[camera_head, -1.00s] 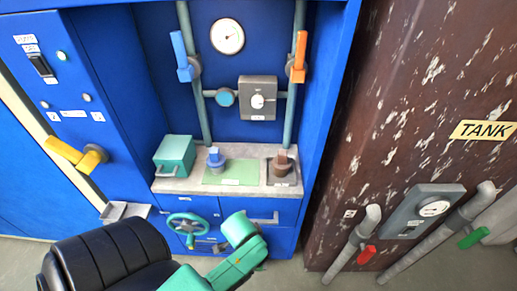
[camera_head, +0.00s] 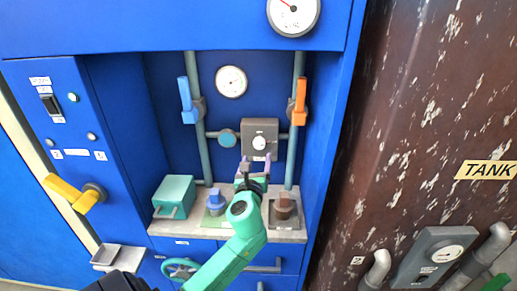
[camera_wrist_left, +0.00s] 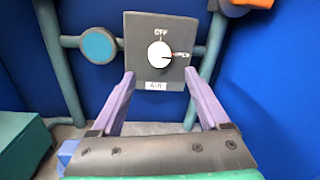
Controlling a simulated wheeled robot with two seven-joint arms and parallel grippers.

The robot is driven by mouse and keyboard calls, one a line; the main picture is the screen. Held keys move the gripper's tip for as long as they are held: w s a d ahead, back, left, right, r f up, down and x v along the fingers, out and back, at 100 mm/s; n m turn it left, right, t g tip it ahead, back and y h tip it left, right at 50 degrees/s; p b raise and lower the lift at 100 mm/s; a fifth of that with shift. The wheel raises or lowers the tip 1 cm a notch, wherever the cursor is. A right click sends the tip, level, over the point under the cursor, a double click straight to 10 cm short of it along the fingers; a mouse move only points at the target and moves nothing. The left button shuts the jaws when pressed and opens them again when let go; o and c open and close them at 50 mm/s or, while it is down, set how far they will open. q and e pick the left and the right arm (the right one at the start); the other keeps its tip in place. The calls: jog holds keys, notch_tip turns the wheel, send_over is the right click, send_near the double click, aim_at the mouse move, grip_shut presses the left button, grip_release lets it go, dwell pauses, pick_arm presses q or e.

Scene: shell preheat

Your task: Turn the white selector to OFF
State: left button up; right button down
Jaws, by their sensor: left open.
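The white selector (camera_head: 260,143) is a round knob on a grey box (camera_head: 270,128) on the pipework at the back of the blue bay. In the left wrist view the knob (camera_wrist_left: 160,55) shows OFF above it and OPEN at its right; its dark mark points right, at OPEN. My left gripper (camera_head: 254,165) is just in front of and below the box. In the left wrist view its two purple fingers (camera_wrist_left: 161,92) are spread wide, open and empty, below and either side of the knob, apart from it. My right gripper is not in view.
A teal round fitting (camera_head: 227,139) is left of the box. A blue lever (camera_head: 187,100) and an orange lever (camera_head: 300,100) stand on the vertical pipes. On the shelf are a teal box (camera_head: 174,196), a blue-topped piece (camera_head: 215,203) and a brown-topped piece (camera_head: 283,206).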

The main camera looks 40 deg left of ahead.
aim_at(260, 146)
pick_arm(q)
jog(key=x, duration=0.7)
grip_shut()
jog(key=shift+n, duration=0.3)
jog(key=n+b, duration=0.1)
jog(key=n, duration=0.1)
jog(key=n+b, duration=0.1)
jog(key=n, duration=0.1)
jog(key=shift+f, duration=0.2)
jog(key=n+b, duration=0.2)
jog(key=n, duration=0.2)
jog(key=shift+d+n+y, duration=0.1)
jog(key=shift+n+y, duration=0.2)
jog(key=shift+n, duration=0.1)
jog(key=n+b, duration=0.3)
jog(key=n, duration=0.2)
jog(key=shift+w+n+y, duration=0.1)
jog(key=shift+n+y, duration=0.2)
jog(key=shift+d+r+n+b, duration=0.15)
jog(key=shift+n+b, duration=0.6)
jog(key=shift+n, duration=1.15)
